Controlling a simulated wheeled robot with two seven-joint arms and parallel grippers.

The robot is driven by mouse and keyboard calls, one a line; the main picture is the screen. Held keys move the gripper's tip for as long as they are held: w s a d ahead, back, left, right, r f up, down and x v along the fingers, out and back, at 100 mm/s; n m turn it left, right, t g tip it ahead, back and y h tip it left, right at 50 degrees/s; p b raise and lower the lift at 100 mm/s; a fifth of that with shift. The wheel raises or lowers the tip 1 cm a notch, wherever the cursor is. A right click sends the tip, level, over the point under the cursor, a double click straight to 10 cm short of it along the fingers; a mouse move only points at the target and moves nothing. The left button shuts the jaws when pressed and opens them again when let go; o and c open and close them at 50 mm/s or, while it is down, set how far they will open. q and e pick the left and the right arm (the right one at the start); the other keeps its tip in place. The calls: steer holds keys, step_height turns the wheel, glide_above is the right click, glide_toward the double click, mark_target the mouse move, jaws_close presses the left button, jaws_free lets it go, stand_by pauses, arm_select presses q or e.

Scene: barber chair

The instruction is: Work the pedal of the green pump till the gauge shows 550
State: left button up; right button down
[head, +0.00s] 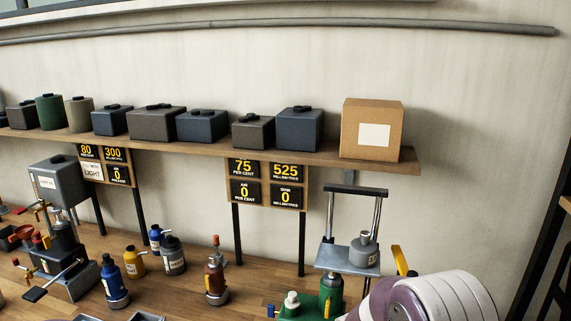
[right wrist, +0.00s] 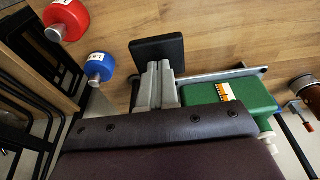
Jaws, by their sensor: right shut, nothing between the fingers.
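The green pump (head: 331,297) stands at the bottom of the head view, below a raised grey platform. The gauge display (head: 286,171) on the right panel reads 525. My left gripper is not in view.
My right arm covers the lower right of the head view. A red weight (right wrist: 67,19) and a blue weight (right wrist: 98,67) lie left of the pedal. Several jacks and bottles stand on the wooden floor; a shelf (head: 375,166) with boxes runs above.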

steer(key=shift+f, duration=0.1)
steer(key=shift+f, duration=0.1)
stand_by(0.4)
steer(key=b+x, duration=0.5)
steer(key=shift+s+f, duration=0.1)
steer(key=shift+f, duration=0.1)
steer(key=p+v, duration=0.4)
steer(key=v, duration=0.1)
steer(key=shift+r, duration=0.45)
steer(key=shift+f, duration=0.15)
